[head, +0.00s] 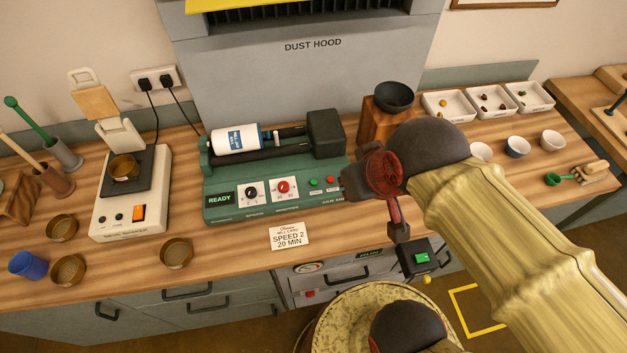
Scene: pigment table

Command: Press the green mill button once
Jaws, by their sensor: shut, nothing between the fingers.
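The jar mill (262,202) is a green machine on the table with a white jar (236,138) lying on its rollers. Its front panel has a READY display (220,199), two dials, a small green button (313,182) and a red button (330,181) to the right of it. My gripper (398,232) is shut and empty, pointing down just right of the mill's panel, near the table's front edge. It appears apart from the green button. My arm hides the area right of the mill.
A card (289,236) reading "SPEED 2 20 MIN" lies before the mill. A black box with a green switch (421,258) sits below the table edge. A dark bowl (394,96) on a wooden block stands behind my arm. A scale (130,205) and brass pans stand left.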

